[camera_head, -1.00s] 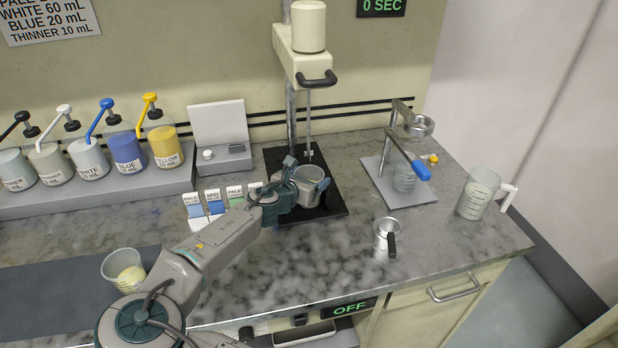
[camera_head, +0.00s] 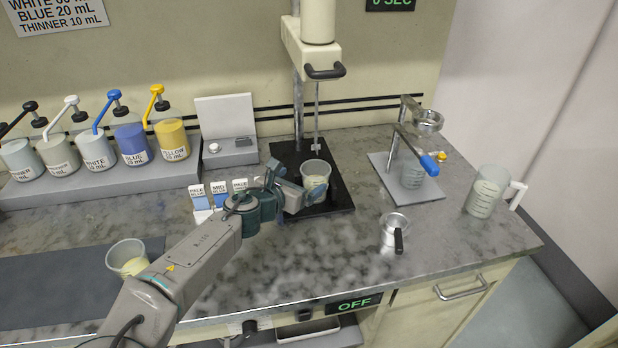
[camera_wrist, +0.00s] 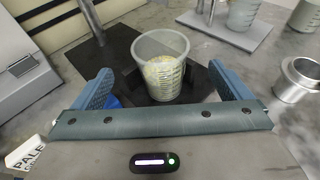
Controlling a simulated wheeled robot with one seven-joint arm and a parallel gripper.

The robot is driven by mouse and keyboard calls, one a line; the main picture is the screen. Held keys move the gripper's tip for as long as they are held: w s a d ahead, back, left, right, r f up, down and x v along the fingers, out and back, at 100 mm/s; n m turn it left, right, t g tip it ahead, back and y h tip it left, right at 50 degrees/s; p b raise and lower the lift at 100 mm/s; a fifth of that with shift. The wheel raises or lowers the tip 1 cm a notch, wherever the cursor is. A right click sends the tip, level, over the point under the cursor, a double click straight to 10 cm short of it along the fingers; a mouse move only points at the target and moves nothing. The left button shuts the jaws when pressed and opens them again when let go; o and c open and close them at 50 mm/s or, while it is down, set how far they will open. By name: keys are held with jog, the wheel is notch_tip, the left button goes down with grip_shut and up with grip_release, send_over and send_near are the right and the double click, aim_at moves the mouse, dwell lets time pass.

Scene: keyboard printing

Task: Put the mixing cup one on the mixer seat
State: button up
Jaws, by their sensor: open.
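A clear mixing cup (camera_head: 316,173) with pale yellowish contents stands upright on the black mixer seat (camera_head: 335,199), under the mixer's stirring rod. The wrist view also shows the cup (camera_wrist: 162,68) just ahead of my gripper (camera_wrist: 160,78), centred between the two spread blue fingers. My gripper (camera_head: 295,183) is open, drawn back to the near left of the cup. In the wrist view I see gaps between the cup and both fingers. Another clear cup with pale contents (camera_head: 127,258) stands at the left, partly hidden by my arm. I cannot tell which cup is numbered one.
Small labelled cards (camera_head: 219,192) stand close behind and left of my gripper. The mixer head (camera_head: 312,50) overhangs the seat. A stand with a blue-handled lever (camera_head: 408,165), a metal cup (camera_head: 394,232) and a measuring jug (camera_head: 487,190) are to the right. Pump bottles (camera_head: 130,142) line the back left.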

jog(key=shift+v, duration=1.75)
